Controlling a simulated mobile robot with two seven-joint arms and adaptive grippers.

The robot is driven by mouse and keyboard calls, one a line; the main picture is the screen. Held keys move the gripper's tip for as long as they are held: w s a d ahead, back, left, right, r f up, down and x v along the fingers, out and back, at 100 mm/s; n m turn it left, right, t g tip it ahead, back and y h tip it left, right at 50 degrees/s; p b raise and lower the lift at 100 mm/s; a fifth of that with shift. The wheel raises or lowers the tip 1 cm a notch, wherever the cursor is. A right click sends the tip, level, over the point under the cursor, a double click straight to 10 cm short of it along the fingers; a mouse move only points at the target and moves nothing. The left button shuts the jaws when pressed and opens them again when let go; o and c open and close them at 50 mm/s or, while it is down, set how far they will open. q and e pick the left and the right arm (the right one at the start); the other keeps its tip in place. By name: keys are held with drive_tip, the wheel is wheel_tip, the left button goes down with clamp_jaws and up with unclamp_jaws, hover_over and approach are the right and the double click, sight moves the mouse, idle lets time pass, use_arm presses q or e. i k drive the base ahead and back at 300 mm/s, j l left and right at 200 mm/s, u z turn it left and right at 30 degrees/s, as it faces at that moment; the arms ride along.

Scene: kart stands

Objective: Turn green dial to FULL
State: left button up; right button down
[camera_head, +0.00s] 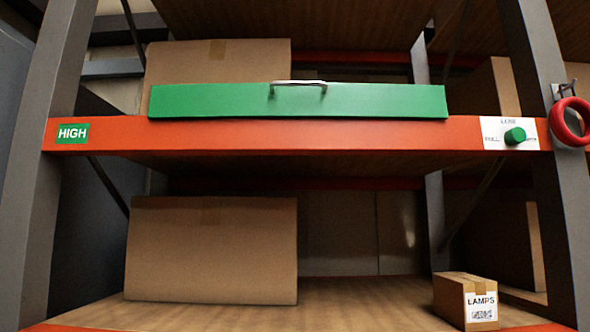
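The green dial (515,135) is a small round knob on a white label plate (496,142), at the right end of the orange shelf beam. The plate has small print above the knob and on both sides of it. The print on the left looks like FULL; the print on the right is partly covered by the knob and too small to read. I cannot tell which mark the dial points to. Neither of my grippers shows in the head view.
A red ring (571,122) hangs on the right post, close beside the dial. Below are a large carton (210,250) and a small LAMPS box (466,299).

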sight(515, 135)
drive_tip(key=k+l+z, duration=0.25)
drive_tip(key=l, duration=0.35)
drive_tip(key=l+z, duration=0.3)
drive_tip(key=l, duration=0.3)
drive_tip(key=k+l+z, duration=0.1)
drive_tip(key=l+z, duration=0.15)
drive_tip(key=l, duration=0.45)
